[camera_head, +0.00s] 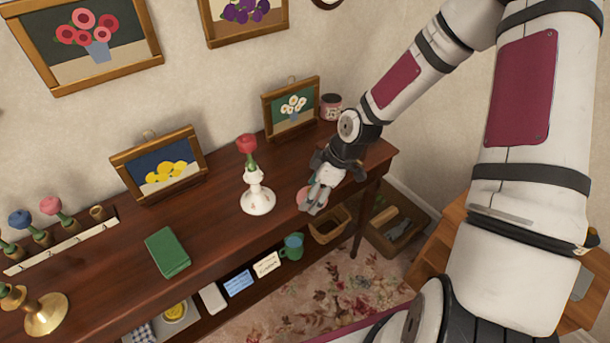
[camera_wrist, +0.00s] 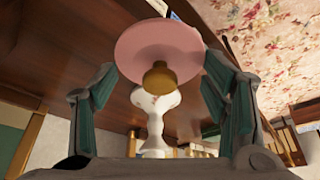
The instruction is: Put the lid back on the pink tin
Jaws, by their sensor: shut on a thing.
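The pink lid (camera_wrist: 145,45) is a round disc with a brass knob (camera_wrist: 160,76) that faces the wrist camera. My gripper (camera_wrist: 160,62) is shut on the lid, with a finger at either side of its rim. In the head view my gripper (camera_head: 316,196) is low at the table's front edge, and part of the lid (camera_head: 302,198) shows beside the fingers. I cannot tell whether the lid touches the table.
A white candlestick (camera_head: 257,199) with a red flower top stands just left of my gripper. A framed daisy picture (camera_head: 291,107) stands left of the tin. A green book (camera_head: 167,253) lies further left. A wicker basket (camera_head: 329,224) is below the tabletop.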

